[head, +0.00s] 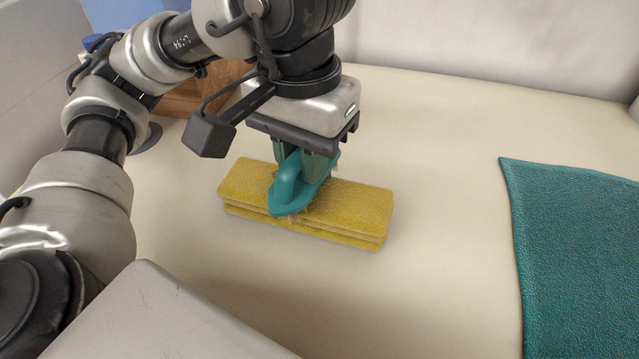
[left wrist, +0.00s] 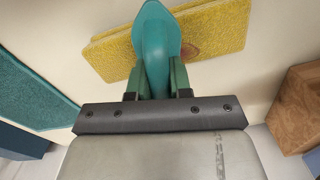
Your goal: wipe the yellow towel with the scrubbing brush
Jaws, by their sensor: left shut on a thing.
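A folded yellow towel (head: 350,208) lies on the cream surface in the middle of the head view. It also shows in the left wrist view (left wrist: 222,28). A teal scrubbing brush (head: 287,190) is over the left-middle part of the towel, its pale bristles down at the towel's top. My left gripper (head: 306,160) points down and is shut on the brush's handle. In the left wrist view the brush (left wrist: 153,45) sits between the two green fingers. The exact contact between bristles and towel is mostly hidden under the brush. My right gripper is not in view.
A teal textured cloth or mat (head: 575,255) lies at the right of the head view. A brown wooden block (head: 190,95) stands behind my left arm. The cream surface (head: 440,150) between towel and teal mat is clear.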

